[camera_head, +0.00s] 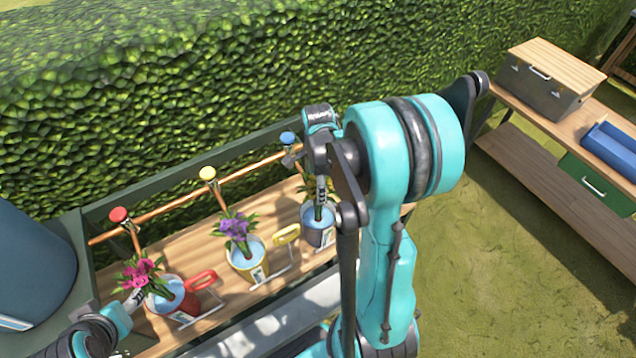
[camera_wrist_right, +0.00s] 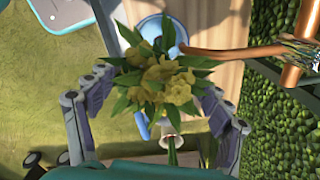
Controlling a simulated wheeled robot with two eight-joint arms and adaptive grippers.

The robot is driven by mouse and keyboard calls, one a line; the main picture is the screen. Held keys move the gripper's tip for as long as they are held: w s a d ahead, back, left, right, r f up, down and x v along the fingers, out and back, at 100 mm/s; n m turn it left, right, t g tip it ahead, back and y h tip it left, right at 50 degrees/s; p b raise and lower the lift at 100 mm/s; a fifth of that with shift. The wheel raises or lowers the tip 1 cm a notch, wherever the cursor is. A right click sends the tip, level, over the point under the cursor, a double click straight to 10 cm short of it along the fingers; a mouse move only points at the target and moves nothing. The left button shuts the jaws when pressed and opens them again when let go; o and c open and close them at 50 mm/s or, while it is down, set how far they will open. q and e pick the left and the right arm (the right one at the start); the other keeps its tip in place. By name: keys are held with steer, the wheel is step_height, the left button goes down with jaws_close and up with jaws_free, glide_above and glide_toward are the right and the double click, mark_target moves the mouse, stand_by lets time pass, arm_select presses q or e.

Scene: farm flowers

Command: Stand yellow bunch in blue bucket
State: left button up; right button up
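The blue bucket (camera_head: 320,234) stands at the right end of the wooden bench. Green stems show at its mouth below my right gripper (camera_head: 320,190), which is over the bucket. In the right wrist view, the yellow bunch (camera_wrist_right: 160,82) lies between the wide-apart fingers of my right gripper (camera_wrist_right: 158,78), which looks open. Its flower heads face the camera, and how deep its stems reach is hidden. My left gripper (camera_head: 132,302) is low at the left, beside the red bucket; whether it is open is unclear.
The red bucket (camera_head: 183,303) holds a pink bunch (camera_head: 138,272). The yellow bucket (camera_head: 247,265) holds a purple bunch (camera_head: 237,228). A copper pipe (camera_head: 170,208) with coloured tap knobs runs behind them.

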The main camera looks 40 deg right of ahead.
steer(key=shift+r, duration=0.1)
step_height(320, 180, up, 12)
stand_by(0.5)
stand_by(0.8)
steer(key=s+a+f+n+t+b, duration=0.2)
steer(key=a+n, duration=0.6)
steer(key=n, duration=0.4)
steer(key=s+a+f+n+t+b, duration=0.2)
steer(key=s+a+n+t+b, duration=0.1)
steer(key=a+n, duration=0.6)
steer(key=shift+s+a+f+n+t, duration=0.15)
steer(key=shift+s+a+n+t, duration=0.15)
steer(key=shift+s+n+t, duration=0.9)
steer(key=shift+w, duration=0.3)
